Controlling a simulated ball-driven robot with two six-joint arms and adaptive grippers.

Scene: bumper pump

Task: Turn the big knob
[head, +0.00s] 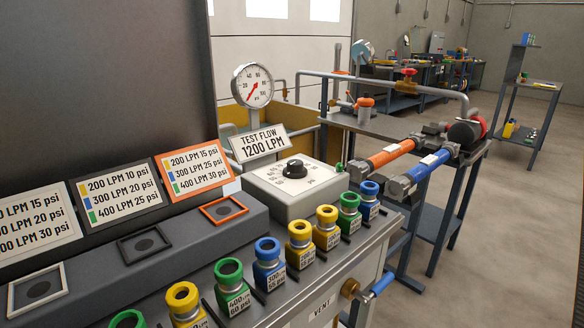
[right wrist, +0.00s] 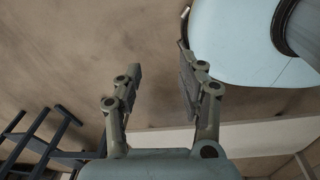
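The big black knob (head: 295,168) sits on top of a white box (head: 292,190) with dial markings around it, in the middle of the head view. Neither gripper shows in the head view, and nothing touches the knob there. My right gripper (right wrist: 160,85) shows in the right wrist view with its two fingers apart and nothing between them. Bare floor lies behind its fingers, and the knob is not in that view. My left gripper is not in any view.
A TEST FLOW sign (head: 262,143) and a pressure gauge (head: 252,85) stand behind the box. Several coloured cylinders, including a yellow one (head: 301,240), line the bench front. Orange (head: 390,153) and blue (head: 427,173) cylinders lie at right. A blue vent handle (head: 382,284) sticks out below.

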